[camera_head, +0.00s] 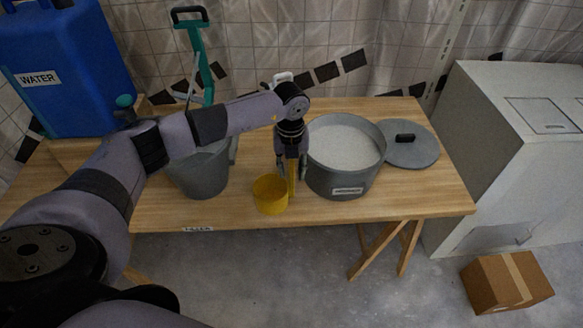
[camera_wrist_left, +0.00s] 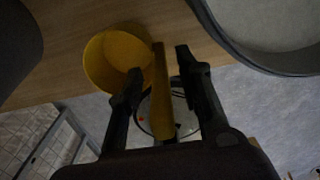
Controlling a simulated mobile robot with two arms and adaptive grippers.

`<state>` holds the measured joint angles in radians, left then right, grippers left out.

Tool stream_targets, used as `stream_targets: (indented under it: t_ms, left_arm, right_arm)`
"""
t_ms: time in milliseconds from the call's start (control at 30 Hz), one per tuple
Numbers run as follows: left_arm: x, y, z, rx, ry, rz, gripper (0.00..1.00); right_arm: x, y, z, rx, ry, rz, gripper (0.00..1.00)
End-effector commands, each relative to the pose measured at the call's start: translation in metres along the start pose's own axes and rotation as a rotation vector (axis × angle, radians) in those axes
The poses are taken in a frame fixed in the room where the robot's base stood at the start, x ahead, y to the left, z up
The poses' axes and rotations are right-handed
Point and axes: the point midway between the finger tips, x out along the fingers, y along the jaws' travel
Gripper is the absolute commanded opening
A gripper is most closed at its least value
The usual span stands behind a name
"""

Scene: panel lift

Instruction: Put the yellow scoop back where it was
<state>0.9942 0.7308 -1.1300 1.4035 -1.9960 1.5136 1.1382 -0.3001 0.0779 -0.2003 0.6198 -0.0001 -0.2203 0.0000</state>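The yellow scoop (camera_head: 270,194) is near the front edge of the wooden table, left of a grey pot (camera_head: 346,178) holding white material. Its yellow handle (camera_head: 292,178) rises at the cup's right side. My left gripper (camera_head: 291,172) points down over the handle. In the left wrist view, the scoop's cup (camera_wrist_left: 113,62) is left of the gripper (camera_wrist_left: 157,66). The handle stands between the two fingers with a visible gap on each side, so the gripper is open around it. I cannot tell whether the scoop rests on the table. My right gripper is not in view.
A grey bucket (camera_head: 200,176) is left of the scoop, partly behind my left arm. A grey lid (camera_head: 411,151) lies right of the pot. A blue water container (camera_head: 68,75) and a teal tool (camera_head: 201,60) stand behind. A cardboard box (camera_head: 507,282) is on the floor.

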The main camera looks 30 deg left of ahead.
Motion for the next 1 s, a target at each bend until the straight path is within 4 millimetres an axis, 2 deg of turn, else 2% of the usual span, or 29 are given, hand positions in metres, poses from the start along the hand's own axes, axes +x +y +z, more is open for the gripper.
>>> stream_targets:
  t_ms: [200, 367, 800, 1000]
  left_arm:
    - [-0.001, 0.0, 0.0, 0.0, 0.0, 0.0, 0.33]
    - [-0.013, -0.001, 0.001, 0.0, -0.003, -0.002, 0.33]
    - [-0.1, -0.001, 0.001, 0.001, -0.003, -0.002, 0.33]
    - [-0.119, 0.0, 0.0, 0.0, 0.0, 0.001, 0.33]
  right_arm:
    - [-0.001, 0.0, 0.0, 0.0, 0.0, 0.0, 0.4]
    - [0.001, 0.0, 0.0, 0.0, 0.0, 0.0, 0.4]
    - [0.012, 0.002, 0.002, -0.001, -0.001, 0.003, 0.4]
    - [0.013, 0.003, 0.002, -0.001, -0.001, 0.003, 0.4]
